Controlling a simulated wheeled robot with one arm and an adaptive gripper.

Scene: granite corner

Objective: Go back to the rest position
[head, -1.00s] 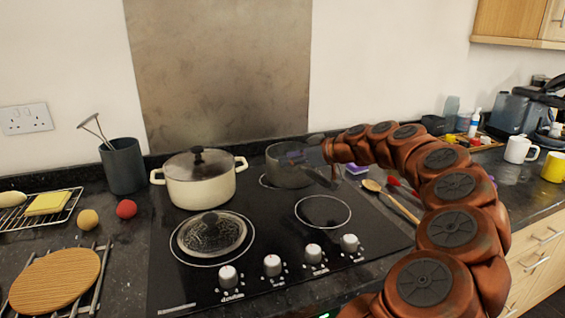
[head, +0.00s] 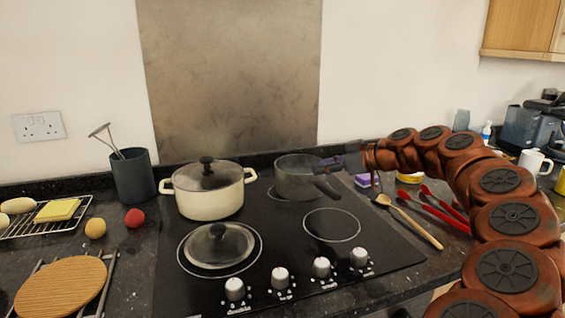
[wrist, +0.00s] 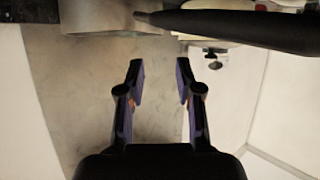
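My gripper (wrist: 158,85) is open and empty in the wrist view, its two fingers well apart with the grey wall panel behind them. In the head view my gripper (head: 335,163) is small and dark at the end of my brown arm, beside the grey saucepan (head: 297,178) at the back right of the hob. From this view I cannot tell whether it touches the saucepan. The saucepan's dark handle points toward the front right. In the wrist view a dark handle crosses the top right.
A cream pot (head: 208,192) with a lid stands at the hob's back left. A loose lid (head: 219,245) lies on the front left ring. The front right ring (head: 332,225) is bare. A wooden spoon (head: 412,222) and red tongs (head: 440,210) lie right of the hob.

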